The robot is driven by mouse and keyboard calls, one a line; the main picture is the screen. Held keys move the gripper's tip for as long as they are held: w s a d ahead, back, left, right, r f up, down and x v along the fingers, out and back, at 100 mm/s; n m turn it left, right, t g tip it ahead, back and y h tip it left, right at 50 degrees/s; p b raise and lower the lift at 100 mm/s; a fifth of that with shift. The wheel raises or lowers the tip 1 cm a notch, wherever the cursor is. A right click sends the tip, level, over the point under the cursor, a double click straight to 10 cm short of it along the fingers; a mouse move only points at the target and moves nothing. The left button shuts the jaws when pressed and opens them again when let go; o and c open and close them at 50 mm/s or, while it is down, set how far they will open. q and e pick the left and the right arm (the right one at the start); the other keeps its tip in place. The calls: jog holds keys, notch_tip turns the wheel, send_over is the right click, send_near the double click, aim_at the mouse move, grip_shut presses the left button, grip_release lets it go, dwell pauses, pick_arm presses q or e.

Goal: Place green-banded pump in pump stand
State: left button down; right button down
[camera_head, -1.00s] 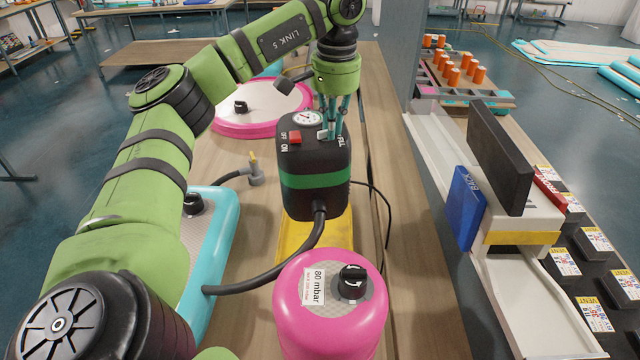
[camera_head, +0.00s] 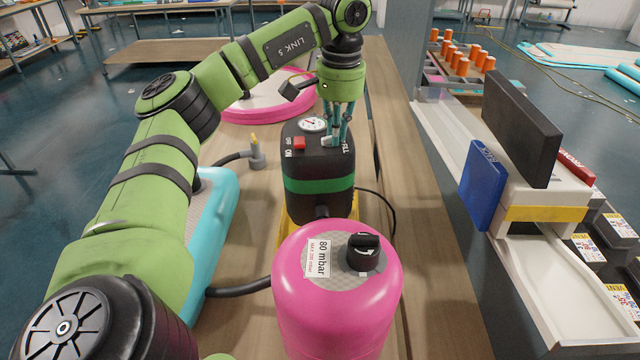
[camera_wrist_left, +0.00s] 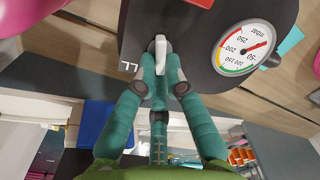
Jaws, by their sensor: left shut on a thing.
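The green-banded pump (camera_head: 320,187) is a black box with a green band, a gauge, a red switch and a small white lever on top. It stands upright on or just above a yellow piece (camera_head: 284,232), perhaps the pump stand, mostly hidden; contact cannot be told. My left gripper (camera_head: 333,138) points down at the pump's top, its teal fingers shut on the white lever by the "FILL" mark. The wrist view shows the fingers (camera_wrist_left: 158,88) around the white lever (camera_wrist_left: 160,52), beside the gauge. My right gripper is not in view.
A pink cylinder (camera_head: 335,310) labelled "80 mbar" stands close in front of the pump. A teal inflatable (camera_head: 212,225) lies left, a pink round one (camera_head: 262,104) behind. A grey hose fitting (camera_head: 256,157) stands left. A blue block (camera_head: 483,187) and black panel (camera_head: 512,130) stand right.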

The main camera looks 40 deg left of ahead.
aim_at(336, 154)
pick_arm(q)
jog(key=shift+d+r+m+p, duration=0.3)
jog(key=shift+m+p, duration=0.3)
jog(key=shift+p, duration=1.05)
jog(key=shift+a+p, duration=0.15)
jog(key=shift+p, duration=0.3)
jog(key=shift+f, duration=0.25)
notch_tip(336, 154, down, 6)
jog(key=shift+a+r+p, duration=0.1)
jog(key=shift+r+p, duration=0.05)
jog(key=shift+p, duration=0.9)
notch_tip(336, 154, down, 3)
jog(key=shift+r+p, duration=0.1)
jog(key=shift+p, duration=0.6)
jog(key=shift+f, duration=0.75)
